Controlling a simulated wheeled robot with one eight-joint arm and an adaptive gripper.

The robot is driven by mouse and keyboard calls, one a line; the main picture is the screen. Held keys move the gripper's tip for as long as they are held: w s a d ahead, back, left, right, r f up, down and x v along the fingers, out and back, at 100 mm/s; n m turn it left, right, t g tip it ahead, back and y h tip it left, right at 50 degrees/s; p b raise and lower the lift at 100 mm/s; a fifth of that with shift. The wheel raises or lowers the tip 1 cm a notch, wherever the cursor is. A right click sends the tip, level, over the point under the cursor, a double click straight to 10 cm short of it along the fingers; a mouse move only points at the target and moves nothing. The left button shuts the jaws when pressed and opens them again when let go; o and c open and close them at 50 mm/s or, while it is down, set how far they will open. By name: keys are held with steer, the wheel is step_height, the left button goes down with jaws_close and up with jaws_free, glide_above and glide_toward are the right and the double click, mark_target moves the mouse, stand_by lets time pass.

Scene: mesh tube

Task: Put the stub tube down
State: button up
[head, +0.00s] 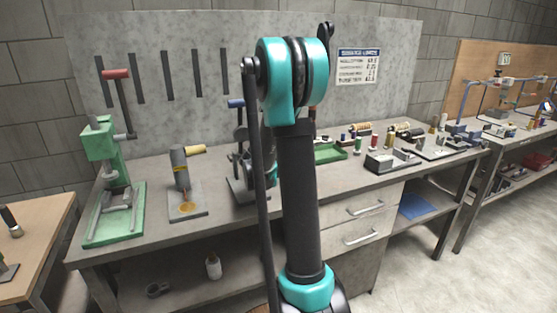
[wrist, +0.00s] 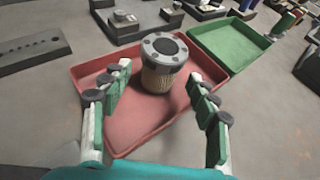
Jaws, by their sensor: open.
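The stub tube (wrist: 159,80), a short tan mesh cylinder with a dark grey bolt-holed flange on top, stands upright in the red tray (wrist: 92,74) in the wrist view. My gripper (wrist: 160,82) is open, with one green-and-grey finger on each side of the picture. The fingertips are near the tube's left and right sides, with visible gaps between them and the tube. Nothing is held between them. In the head view my arm hides the gripper, and I cannot make out the stub tube there.
A green tray (wrist: 236,42) adjoins the red tray at the upper right; it also shows in the head view (head: 329,154). A dark block with holes (wrist: 32,49) lies to the left. Fixtures and small parts crowd the bench behind. A green press (head: 105,170) stands at the bench's left.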

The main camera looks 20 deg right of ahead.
steer(key=v, duration=0.9)
steer(key=shift+d, duration=0.1)
